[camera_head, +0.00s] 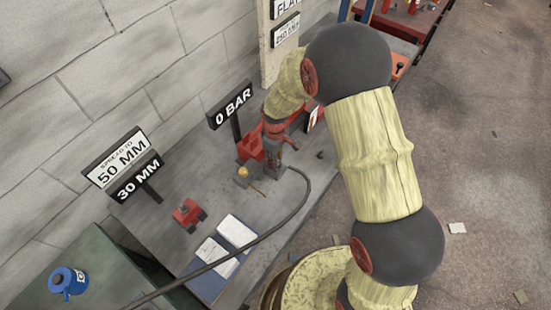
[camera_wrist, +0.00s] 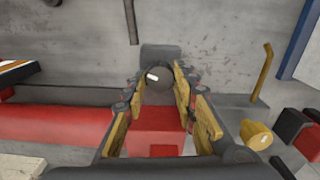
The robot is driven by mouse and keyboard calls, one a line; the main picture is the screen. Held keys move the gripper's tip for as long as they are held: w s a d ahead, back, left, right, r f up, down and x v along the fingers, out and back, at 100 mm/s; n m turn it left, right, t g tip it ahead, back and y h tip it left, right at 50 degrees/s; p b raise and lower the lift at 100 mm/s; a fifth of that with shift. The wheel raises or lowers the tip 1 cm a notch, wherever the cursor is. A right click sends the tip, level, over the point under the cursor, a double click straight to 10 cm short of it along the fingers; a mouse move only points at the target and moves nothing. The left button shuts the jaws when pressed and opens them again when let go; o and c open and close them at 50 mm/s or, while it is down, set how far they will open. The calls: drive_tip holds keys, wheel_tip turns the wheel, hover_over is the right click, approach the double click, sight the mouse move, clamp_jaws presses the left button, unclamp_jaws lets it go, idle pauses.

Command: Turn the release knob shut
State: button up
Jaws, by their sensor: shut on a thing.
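The release knob (camera_wrist: 158,79) is a dark round knob with a white mark. In the wrist view it sits between the fingertips of my gripper (camera_wrist: 160,85), which is shut on it from both sides. In the head view my gripper (camera_head: 273,154) is low over the red and grey equipment on the bench, and the knob is hidden or too small to make out. The white mark lies near the knob's upper left in the wrist view. How far the knob is turned cannot be told.
A yellow cylinder (camera_wrist: 257,136) and a yellow lever (camera_wrist: 263,60) stand right of my gripper. A black hose (camera_head: 303,205) crosses the bench. Signs read "0 BAR" (camera_head: 234,106), "SPREAD TO 50 MM" (camera_head: 117,156) and "30 MM" (camera_head: 138,178). A red block (camera_head: 187,214) and papers (camera_head: 237,231) lie nearer.

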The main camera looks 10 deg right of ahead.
drive_tip(key=m+p, duration=0.1)
drive_tip(key=m, duration=0.2)
drive_tip(key=shift+m, duration=0.3)
drive_tip(key=m+p, duration=0.1)
drive_tip(key=m, duration=0.2)
drive_tip(key=shift+m+p, duration=0.3)
drive_tip(key=shift+p, duration=0.1)
drive_tip(key=m+p, duration=0.1)
drive_tip(key=m, duration=0.5)
drive_tip(key=shift+d+p, duration=0.1)
drive_tip(key=shift+p, duration=0.2)
drive_tip(key=shift+m, duration=0.4)
drive_tip(key=o, duration=1.2)
drive_tip(key=shift+c, duration=0.2)
wheel_tip(320, 180, up, 12)
